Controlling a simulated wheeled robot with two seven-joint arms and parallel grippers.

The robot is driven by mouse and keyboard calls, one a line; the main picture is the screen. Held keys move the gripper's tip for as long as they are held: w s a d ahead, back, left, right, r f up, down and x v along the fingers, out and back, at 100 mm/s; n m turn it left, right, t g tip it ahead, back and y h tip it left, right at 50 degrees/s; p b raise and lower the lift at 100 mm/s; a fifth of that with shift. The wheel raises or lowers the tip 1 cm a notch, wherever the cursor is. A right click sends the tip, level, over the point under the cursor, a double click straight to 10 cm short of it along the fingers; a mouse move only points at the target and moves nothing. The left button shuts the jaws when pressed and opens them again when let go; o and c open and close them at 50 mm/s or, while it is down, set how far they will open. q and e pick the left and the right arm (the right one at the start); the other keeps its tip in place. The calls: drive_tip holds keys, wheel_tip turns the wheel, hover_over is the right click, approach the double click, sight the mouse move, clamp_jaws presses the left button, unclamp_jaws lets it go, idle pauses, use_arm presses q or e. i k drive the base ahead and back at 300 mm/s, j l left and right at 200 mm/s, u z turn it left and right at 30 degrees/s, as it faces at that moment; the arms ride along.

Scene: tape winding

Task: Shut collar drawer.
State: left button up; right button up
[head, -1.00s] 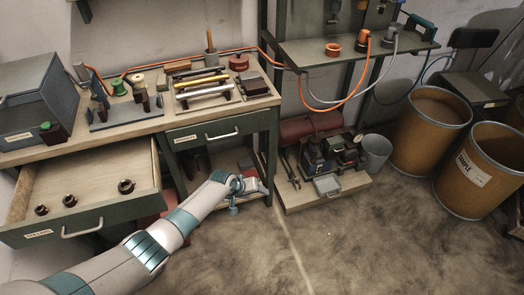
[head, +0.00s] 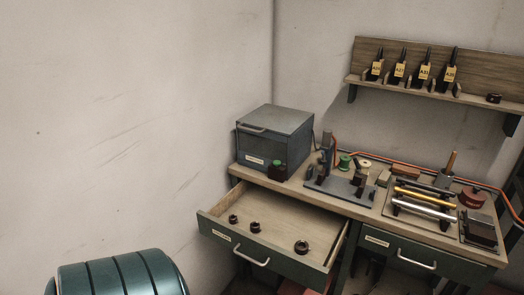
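The collar drawer (head: 228,241) stands pulled out from the left side of the workbench, low in the head view. Its front has a pale label and a metal handle (head: 251,256). Inside it lie a small dark collar (head: 233,219), another small one (head: 255,227) and a larger one (head: 301,247), spread over the wooden bottom. Neither of my grippers is in view.
A second drawer (head: 398,251) to the right is shut. The bench top (head: 352,204) holds a grey box (head: 275,135), a fixture (head: 340,188) and a rack of rods. Bare wall fills the left.

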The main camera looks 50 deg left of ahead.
sight(284, 219)
drive_tip(key=i+j, duration=0.15)
drive_tip(key=i, duration=0.3)
drive_tip(key=i+j, duration=0.1)
drive_tip(key=i, duration=0.3)
drive_tip(key=i+j, duration=0.15)
drive_tip(key=i, duration=0.3)
drive_tip(key=u, duration=2.75)
